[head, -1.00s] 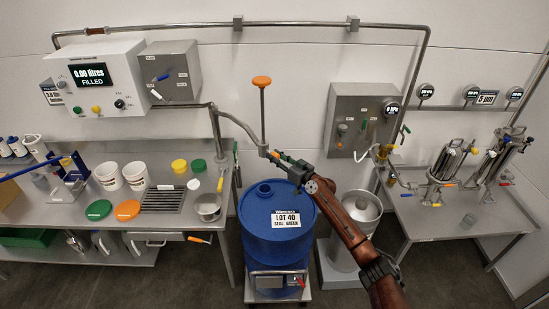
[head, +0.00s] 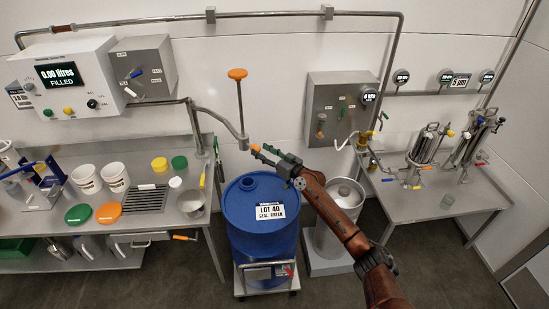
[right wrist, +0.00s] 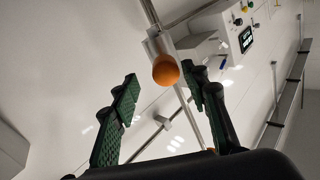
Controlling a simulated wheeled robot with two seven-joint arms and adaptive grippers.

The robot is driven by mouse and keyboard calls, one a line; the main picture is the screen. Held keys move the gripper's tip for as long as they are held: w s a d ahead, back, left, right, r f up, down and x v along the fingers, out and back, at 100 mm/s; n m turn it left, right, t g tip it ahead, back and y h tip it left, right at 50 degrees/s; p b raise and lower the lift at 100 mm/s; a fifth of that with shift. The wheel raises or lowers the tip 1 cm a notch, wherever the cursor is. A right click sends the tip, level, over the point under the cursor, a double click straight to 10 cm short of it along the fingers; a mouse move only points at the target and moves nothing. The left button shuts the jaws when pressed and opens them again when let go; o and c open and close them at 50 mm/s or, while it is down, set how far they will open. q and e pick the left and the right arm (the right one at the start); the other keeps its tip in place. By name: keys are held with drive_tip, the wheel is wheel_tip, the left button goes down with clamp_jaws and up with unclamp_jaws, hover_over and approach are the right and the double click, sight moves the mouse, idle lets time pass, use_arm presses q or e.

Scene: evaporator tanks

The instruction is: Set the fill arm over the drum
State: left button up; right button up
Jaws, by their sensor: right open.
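The blue drum (head: 262,232) stands on a low trolley, its label reading LOT 40, SEAL GREEN. Its round opening (head: 248,183) is on top at the left. The fill arm (head: 222,119) is a grey pipe coming from the left. Its end carries an upright rod with an orange knob (head: 237,73). In the picture that end is above the drum's opening; its depth over the drum is hard to tell. My right gripper (head: 262,152) is open and empty, just right of the arm's end. In the right wrist view the orange knob (right wrist: 165,69) appears between its fingers. My left gripper is out of view.
A bench (head: 150,222) with white tubs, coloured lids and a steel pot (head: 191,203) is at left. A steel canister (head: 345,196) stands right of the drum, behind my right arm. A table (head: 445,195) with filter housings is at right. Wall boxes and pipes are behind.

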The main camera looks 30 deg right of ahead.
drive_tip(key=v, duration=0.9)
drive_tip(key=shift+d+r, duration=0.1)
